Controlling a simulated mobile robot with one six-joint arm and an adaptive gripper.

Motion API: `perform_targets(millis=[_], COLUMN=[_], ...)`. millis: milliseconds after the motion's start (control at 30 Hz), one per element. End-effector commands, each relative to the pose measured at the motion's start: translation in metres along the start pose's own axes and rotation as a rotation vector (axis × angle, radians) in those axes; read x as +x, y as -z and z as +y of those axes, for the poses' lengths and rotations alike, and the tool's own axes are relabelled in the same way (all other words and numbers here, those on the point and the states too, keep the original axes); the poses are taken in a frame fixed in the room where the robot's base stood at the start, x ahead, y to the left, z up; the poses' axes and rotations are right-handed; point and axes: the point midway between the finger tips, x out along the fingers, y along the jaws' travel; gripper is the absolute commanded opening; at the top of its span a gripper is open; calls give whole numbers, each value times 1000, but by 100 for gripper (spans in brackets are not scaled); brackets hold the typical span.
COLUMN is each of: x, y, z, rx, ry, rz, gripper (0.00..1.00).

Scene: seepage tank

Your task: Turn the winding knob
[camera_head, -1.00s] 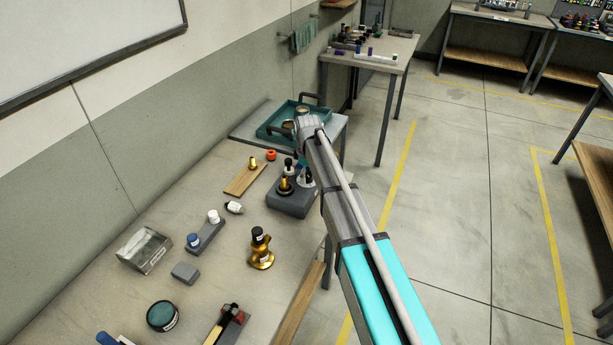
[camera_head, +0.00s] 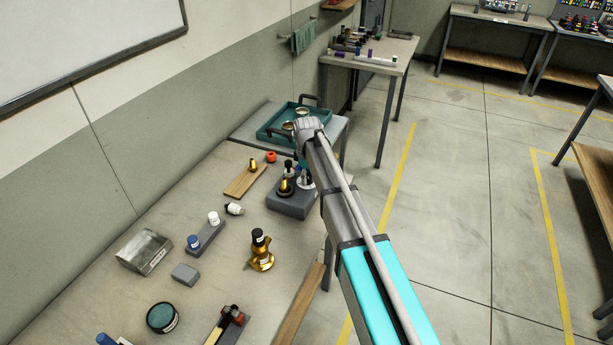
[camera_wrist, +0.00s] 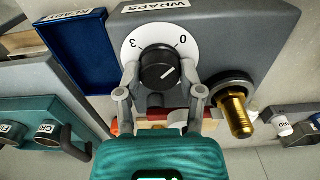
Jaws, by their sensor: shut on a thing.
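The winding knob (camera_wrist: 157,70) is black and round, with a white pointer line slanting to the upper right, toward the 0 side. It sits on a white dial marked 3 and 0, on the grey box labelled WRAPS (camera_wrist: 235,35). My gripper (camera_wrist: 161,92) has its two grey fingers on either side of the knob and is shut on it. In the head view, a grey box (camera_head: 291,203) with a brass fitting stands below the end of my arm. My fingertips and the knob are largely hidden there.
A brass fitting (camera_wrist: 235,108) stands close right of the knob. A blue READY tray (camera_wrist: 75,45) is at the left. In the head view, a teal tray (camera_head: 268,131) lies behind, and a brass piece (camera_head: 261,252) stands in front.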

Motion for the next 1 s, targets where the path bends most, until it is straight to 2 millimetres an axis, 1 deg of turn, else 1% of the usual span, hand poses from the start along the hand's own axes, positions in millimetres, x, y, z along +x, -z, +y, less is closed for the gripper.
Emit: perform_targets(millis=[167, 367, 1000], x=[0, 0, 0], y=[0, 0, -1], z=[2, 2, 3], rx=[73, 209, 807], ry=[-3, -3, -3], rz=[2, 2, 2], gripper=[2, 2, 2])
